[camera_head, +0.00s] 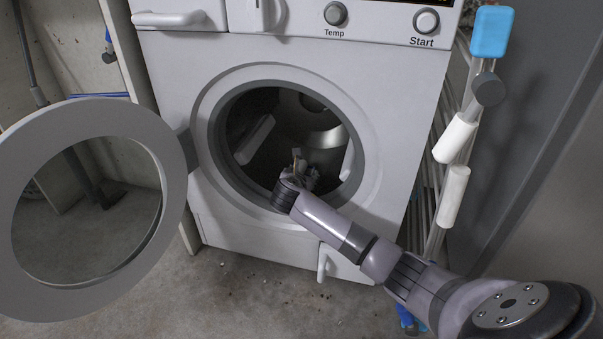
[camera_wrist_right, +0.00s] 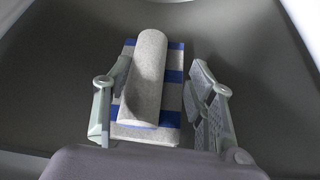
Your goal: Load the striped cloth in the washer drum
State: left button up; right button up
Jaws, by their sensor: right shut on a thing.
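The washer (camera_head: 390,75) stands ahead with its round door (camera_head: 90,125) swung open to the left. My right arm reaches from the lower right to the opening, and my right gripper (camera_head: 298,170) is inside the mouth of the drum (camera_head: 325,138). In the right wrist view, the striped cloth (camera_wrist_right: 174,92), grey with blue stripes, is folded with a rolled grey part on top. It lies between the two fingers of my right gripper (camera_wrist_right: 160,105), which is shut on it. The drum wall (camera_wrist_right: 60,80) surrounds it. In the head view the gripper mostly hides the cloth. My left gripper is out of view.
A drying rack (camera_head: 435,200) with white and blue parts stands close to the washer's right side. Pale drum paddles (camera_head: 254,140) stick out inside the drum. The concrete floor (camera_head: 250,290) in front is mostly clear.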

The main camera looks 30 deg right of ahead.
jog(key=o, duration=1.3)
jog(key=shift+c, duration=0.2)
jog(key=v, duration=1.2)
jog(key=shift+f, duration=0.1)
